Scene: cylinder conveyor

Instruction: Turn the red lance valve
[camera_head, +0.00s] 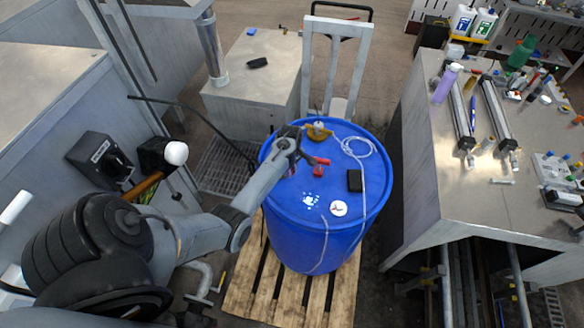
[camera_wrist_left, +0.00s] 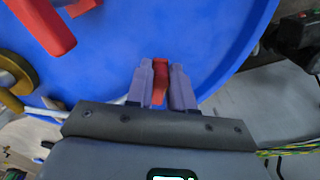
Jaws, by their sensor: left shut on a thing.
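The blue drum (camera_head: 335,230) stands upright on a wooden pallet. Red valve parts (camera_head: 318,170) show on its lid, just right of my left gripper (camera_head: 303,157). In the left wrist view, the fingers of my left gripper (camera_wrist_left: 161,82) are shut on a red piece (camera_wrist_left: 160,70), which I take to be the red lance valve's handle. The fingers hide part of it. Another red piece (camera_wrist_left: 45,22) shows apart from the fingers at the upper left of that view. My right gripper is not in view.
A brass-coloured fitting (camera_head: 319,132), a black box (camera_head: 355,181) and a clear hose (camera_head: 359,150) are on the lid. The wooden pallet (camera_head: 290,303) lies below. A metal workbench (camera_head: 480,205) with many items stands right, and a hand truck (camera_head: 337,28) behind.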

